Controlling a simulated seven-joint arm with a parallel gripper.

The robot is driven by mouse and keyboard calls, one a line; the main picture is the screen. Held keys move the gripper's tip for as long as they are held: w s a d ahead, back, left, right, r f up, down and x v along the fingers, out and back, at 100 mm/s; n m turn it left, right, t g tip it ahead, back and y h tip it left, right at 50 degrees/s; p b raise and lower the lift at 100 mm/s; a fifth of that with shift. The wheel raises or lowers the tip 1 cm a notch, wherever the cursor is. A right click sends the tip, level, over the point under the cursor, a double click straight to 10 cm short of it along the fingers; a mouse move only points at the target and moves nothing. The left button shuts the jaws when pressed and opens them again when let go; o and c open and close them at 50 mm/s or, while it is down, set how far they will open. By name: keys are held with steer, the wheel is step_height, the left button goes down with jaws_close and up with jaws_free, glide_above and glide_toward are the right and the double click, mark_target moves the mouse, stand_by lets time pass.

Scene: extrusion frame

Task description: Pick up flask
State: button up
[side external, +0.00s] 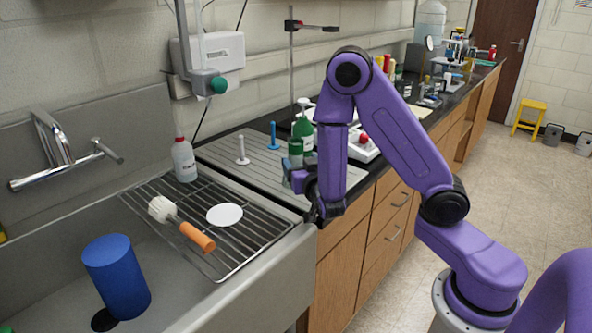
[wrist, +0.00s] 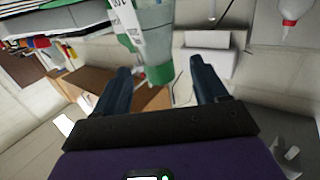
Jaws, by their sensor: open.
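A clear bottle-like vessel with a green cap and a white label (wrist: 125,22), likely the flask, appears cap-down in the wrist view. Its green cap (wrist: 160,74) lies between my fingertips in that picture; I cannot tell its depth. In the side view, a green-capped vessel (side external: 295,147) stands on the ribbed drainboard, its lower part partly hidden by my gripper. My gripper (side external: 292,179) is low at the counter's front edge, beside this vessel. The two dark fingers (wrist: 160,82) are spread apart, with no clear contact on the vessel.
A green pump bottle (side external: 303,130) stands just behind. Blue (side external: 273,136) and white (side external: 242,150) pegs stand on the drainboard (side external: 222,156). A blue cylinder (side external: 117,277) is in the sink.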

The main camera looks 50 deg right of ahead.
mark_target(294, 148)
steer(key=shift+x, duration=1.45)
steer(key=shift+r+x, duration=0.2)
steer(key=shift+x, duration=1.15)
steer(key=shift+r+x, duration=0.15)
steer(key=shift+x, duration=1.15)
steer(key=shift+s+d, duration=0.1)
steer(key=shift+d, duration=0.1)
jaws_close()
